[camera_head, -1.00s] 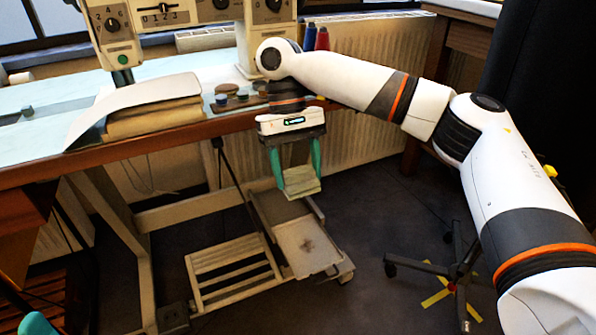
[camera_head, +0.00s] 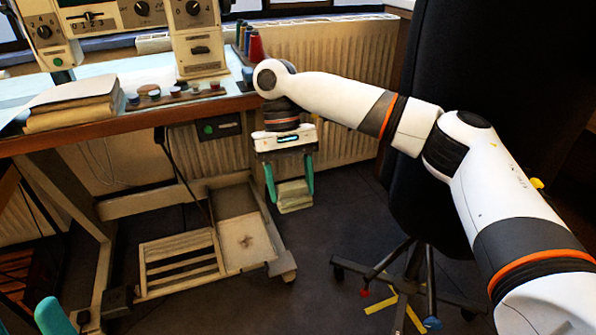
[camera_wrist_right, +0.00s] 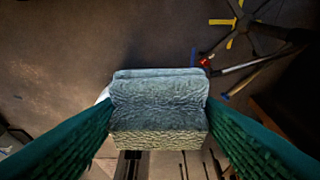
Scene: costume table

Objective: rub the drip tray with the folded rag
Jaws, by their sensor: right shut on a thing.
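The folded rag (camera_head: 294,196) is a pale grey-green pad, also seen in the right wrist view (camera_wrist_right: 158,100). My right gripper (camera_head: 290,183) is shut on it, a teal finger on each side, and holds it in the air. The drip tray (camera_head: 226,206) is a shallow beige tray with a dark stain on its floor, low under the table. The rag is to the right of the tray and apart from it. Only a teal tip of my left gripper (camera_head: 52,317) shows at the bottom left; its jaws are hidden.
The table (camera_head: 120,127) with a sewing machine (camera_head: 195,35) and folded cloth (camera_head: 70,105) is at the left. A slatted pedal (camera_head: 180,262) lies left of the tray. A radiator (camera_head: 335,60) stands behind. A dark swivel chair (camera_head: 440,130) is at the right. Bare floor lies between.

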